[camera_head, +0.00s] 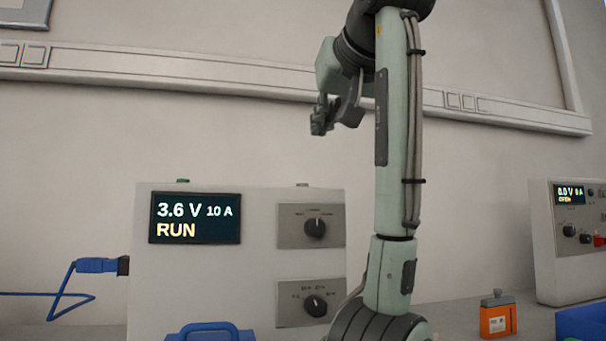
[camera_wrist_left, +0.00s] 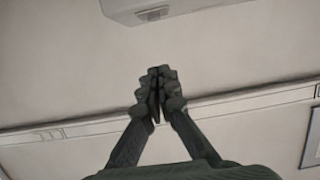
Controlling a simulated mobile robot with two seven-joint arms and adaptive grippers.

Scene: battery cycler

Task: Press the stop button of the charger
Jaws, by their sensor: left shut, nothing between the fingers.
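A pale box (camera_head: 210,275), which looks like the charger, stands in the lower left of the head view. Two dial plates with black knobs sit right of the screen. A small green button (camera_head: 183,181) shows on its top edge at the left. A low, dull reddish piece (camera_head: 302,184) shows on the top edge at the right; I cannot tell if it is the stop button. My left gripper (camera_head: 321,117) is shut and empty, up in the air above the box; its closed fingertips (camera_wrist_left: 156,75) show in the wrist view.
A second pale device (camera_head: 556,245) at the right reads 0.0 V and OPEN, with a red part on its front. An orange battery (camera_head: 497,315), a blue handle (camera_head: 210,331) and a blue cable plug (camera_head: 97,265) are near. A wall rail (camera_head: 190,85) runs behind.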

